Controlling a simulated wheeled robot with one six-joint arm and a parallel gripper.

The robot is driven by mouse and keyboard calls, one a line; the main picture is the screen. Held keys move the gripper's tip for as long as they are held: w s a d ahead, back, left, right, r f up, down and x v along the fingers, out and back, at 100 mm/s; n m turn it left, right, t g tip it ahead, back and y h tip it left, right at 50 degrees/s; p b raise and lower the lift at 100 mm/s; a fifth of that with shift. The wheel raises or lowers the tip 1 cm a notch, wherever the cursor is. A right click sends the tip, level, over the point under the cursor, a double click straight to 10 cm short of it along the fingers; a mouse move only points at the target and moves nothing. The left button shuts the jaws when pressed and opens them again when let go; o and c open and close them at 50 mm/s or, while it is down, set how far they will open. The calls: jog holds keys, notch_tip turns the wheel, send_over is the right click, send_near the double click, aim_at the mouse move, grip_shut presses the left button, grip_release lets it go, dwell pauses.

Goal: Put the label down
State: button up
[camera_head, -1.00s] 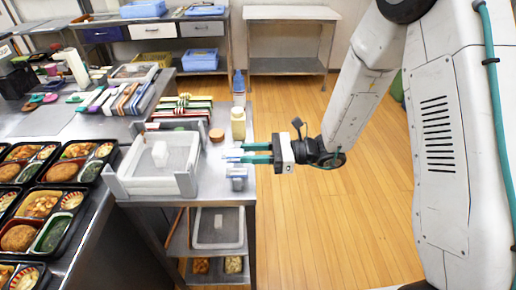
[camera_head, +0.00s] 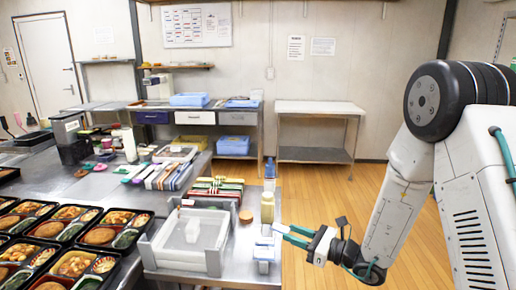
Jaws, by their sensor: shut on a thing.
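My gripper (camera_head: 284,233) has teal fingers and is over the right edge of the steel side table (camera_head: 240,266), pointing left. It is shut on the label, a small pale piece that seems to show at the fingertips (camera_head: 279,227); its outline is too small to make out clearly. A small grey-blue holder-like item (camera_head: 264,252) stands on the table just left of and below the fingertips. I cannot tell whether the label touches anything.
A clear-walled white bin (camera_head: 160,252) with a white block inside stands left of the gripper. A cream bottle (camera_head: 267,210), a blue-capped bottle and a brown round lid (camera_head: 246,216) stand behind. Filled bento trays (camera_head: 75,264) cover the left table. Wooden floor is open at right.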

jog(key=w+d+f+m+t+h, duration=0.3)
jog(key=d+f, duration=0.2)
jog(key=d, duration=0.3)
jog(key=w+d+f+m+t+h, duration=0.2)
jog(key=d+f+m+t+h, duration=0.15)
jog(key=d, duration=0.45)
jog(key=s+a+r+n+g+y, duration=0.2)
jog(key=s+a+r+n+g, duration=0.1)
jog(key=a, duration=0.3)
jog(key=s+a+r+n+g+y, duration=0.3)
jog(key=a+r, duration=0.1)
jog(key=a, duration=0.3)
jog(key=s+a+r+n+g+y, duration=0.3)
jog(key=a+g, duration=0.1)
jog(key=a, duration=0.3)
jog(key=shift+s+a+r+y, duration=0.25)
jog(key=shift+r, duration=0.1)
jog(key=s+n+g, duration=0.1)
jog(key=s+a+g, duration=0.1)
jog(key=s, duration=0.1)
jog(key=s+a+n+g, duration=0.1)
jog(key=s+g, duration=0.1)
jog(key=shift+s+a+r+n+y, duration=0.1)
jog(key=shift+s+r+n+y, duration=0.15)
jog(key=shift+n+y, duration=0.15)
jog(key=shift+s+f+g, duration=0.1)
jog(key=shift+s+g, duration=0.25)
